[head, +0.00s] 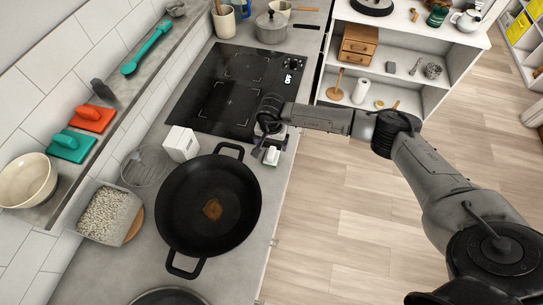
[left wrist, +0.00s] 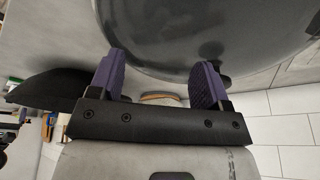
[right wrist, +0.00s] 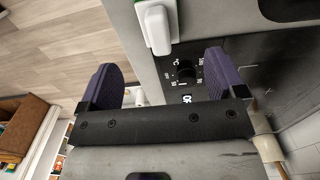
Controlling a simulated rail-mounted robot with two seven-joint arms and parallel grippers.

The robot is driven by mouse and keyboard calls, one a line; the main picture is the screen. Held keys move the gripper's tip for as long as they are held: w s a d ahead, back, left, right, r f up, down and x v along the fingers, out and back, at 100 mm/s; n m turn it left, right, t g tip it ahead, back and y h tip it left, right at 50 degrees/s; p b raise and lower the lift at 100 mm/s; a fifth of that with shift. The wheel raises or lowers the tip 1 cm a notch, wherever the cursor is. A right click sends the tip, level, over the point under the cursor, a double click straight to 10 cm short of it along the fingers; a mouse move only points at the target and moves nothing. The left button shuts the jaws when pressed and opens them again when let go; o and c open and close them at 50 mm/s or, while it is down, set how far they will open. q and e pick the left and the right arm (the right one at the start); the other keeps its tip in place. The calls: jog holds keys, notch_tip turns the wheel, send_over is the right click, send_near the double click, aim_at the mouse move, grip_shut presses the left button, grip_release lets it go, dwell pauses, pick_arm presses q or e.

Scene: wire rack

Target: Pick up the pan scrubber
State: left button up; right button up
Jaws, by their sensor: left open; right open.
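A small white-handled scrubber with a green underside (head: 271,155) lies on the counter near its front edge, right of the big black pan. It also shows in the right wrist view (right wrist: 158,27), beyond the fingertips and between their lines. I take it for the pan scrubber; an orange one (head: 91,117) and a teal one (head: 71,146) with handles sit on the wall ledge. My right gripper (head: 270,141) is open and empty, close to the white scrubber. My left gripper (left wrist: 160,78) is open and empty in the left wrist view, facing a large dark grey round vessel (left wrist: 215,30).
The black two-handled pan (head: 190,238) and a white box (head: 181,143) stand on the counter left of the scrubber. The black hob (head: 232,85) lies behind. A white shelf (head: 400,55) stands at the back right. The wooden floor (head: 335,200) is clear.

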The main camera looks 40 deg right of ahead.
aim_at(272, 152)
jog(key=shift+f+p, duration=0.6)
jog(key=shift+f, duration=3.85)
jog(key=c, duration=1)
